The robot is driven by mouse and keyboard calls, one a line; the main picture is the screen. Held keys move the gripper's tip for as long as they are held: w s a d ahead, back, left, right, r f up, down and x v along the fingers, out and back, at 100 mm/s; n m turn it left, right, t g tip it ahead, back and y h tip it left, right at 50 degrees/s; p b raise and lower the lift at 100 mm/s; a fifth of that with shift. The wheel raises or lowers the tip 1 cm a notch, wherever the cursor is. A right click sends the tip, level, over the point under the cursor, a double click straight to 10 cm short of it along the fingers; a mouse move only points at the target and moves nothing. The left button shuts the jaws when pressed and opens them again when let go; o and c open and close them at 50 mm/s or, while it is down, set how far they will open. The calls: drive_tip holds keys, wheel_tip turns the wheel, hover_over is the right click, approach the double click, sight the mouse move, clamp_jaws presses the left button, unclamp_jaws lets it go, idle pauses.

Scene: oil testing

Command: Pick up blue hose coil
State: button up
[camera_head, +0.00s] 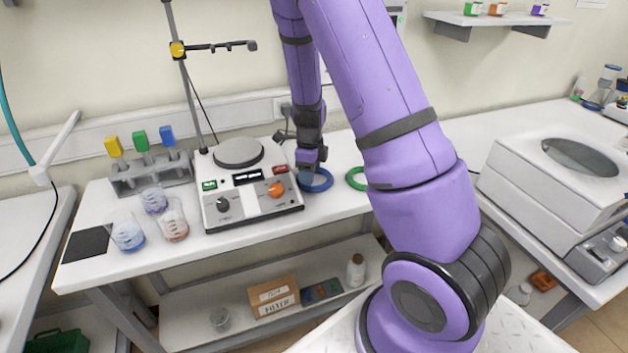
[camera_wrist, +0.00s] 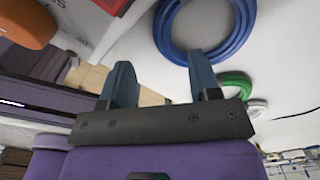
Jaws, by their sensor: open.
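The blue hose coil (camera_head: 316,180) lies flat on the white bench, just right of the hot plate. In the wrist view the coil (camera_wrist: 236,50) shows as a stack of blue rings at the top, ahead of my fingertips. My gripper (camera_head: 311,166) is above the coil in the head view and hides part of it. In the wrist view my gripper (camera_wrist: 163,82) has its two dark fingers spread apart, with nothing between them. I cannot tell whether a finger touches the coil.
A green coil (camera_head: 356,178) lies right of the blue one; a whitish coil (camera_wrist: 258,107) is beyond it. The hot plate (camera_head: 248,188) stands close on the left. Beakers (camera_head: 128,235) and a rack (camera_head: 150,175) are farther left. A large white machine (camera_head: 555,175) is on the right.

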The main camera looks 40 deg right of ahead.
drive_tip(key=shift+w+d+f, duration=0.15)
drive_tip(key=shift+f, duration=1.25)
drive_tip(key=shift+w+d+f, duration=0.1)
drive_tip(key=shift+f, duration=1.25)
clamp_jaws()
drive_tip(key=shift+r, duration=0.15)
